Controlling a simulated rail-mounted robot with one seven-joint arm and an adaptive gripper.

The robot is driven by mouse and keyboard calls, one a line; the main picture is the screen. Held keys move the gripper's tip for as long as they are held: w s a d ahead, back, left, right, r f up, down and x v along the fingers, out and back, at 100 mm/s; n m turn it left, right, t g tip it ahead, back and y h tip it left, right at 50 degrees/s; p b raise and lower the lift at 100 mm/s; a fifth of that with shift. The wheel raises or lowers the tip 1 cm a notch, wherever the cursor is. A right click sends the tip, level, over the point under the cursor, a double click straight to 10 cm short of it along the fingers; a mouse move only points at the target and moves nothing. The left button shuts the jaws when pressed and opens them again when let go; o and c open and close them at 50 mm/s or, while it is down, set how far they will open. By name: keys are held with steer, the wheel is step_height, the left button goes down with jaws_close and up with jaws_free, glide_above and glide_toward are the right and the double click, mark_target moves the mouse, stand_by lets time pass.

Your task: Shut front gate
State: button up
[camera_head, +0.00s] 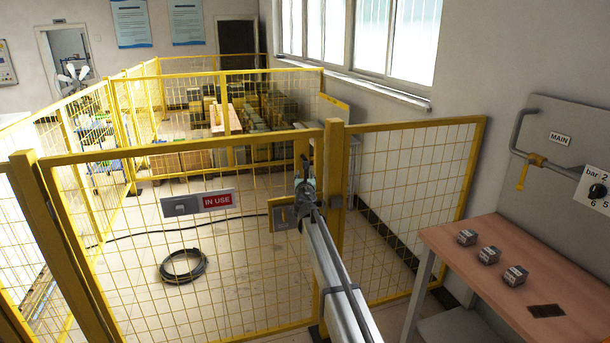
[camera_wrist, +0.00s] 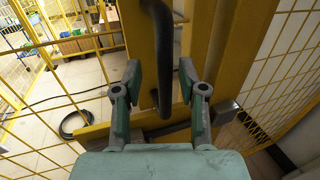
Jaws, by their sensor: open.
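The front gate (camera_head: 120,240) is a yellow-framed mesh panel with a red "IN USE" sign (camera_head: 217,200) on it. Its right edge is close to the yellow post (camera_head: 334,150); I cannot tell whether it is fully against it. My gripper (camera_head: 305,188) is at the gate's right edge in the head view, partly covering it. In the wrist view, my gripper (camera_wrist: 160,74) is open, with one finger on each side of a dark vertical handle (camera_wrist: 162,45). The fingers appear apart from the handle.
A coiled black hose (camera_head: 183,265) lies on the floor behind the gate. A workbench (camera_head: 480,245) with small grey blocks (camera_head: 488,255) stands at right, below a panel with a yellow valve handle (camera_head: 530,170). Fixed mesh fence (camera_head: 420,190) continues right of the post.

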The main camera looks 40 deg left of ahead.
steer(key=v, duration=0.9)
steer(key=shift+r, duration=0.1)
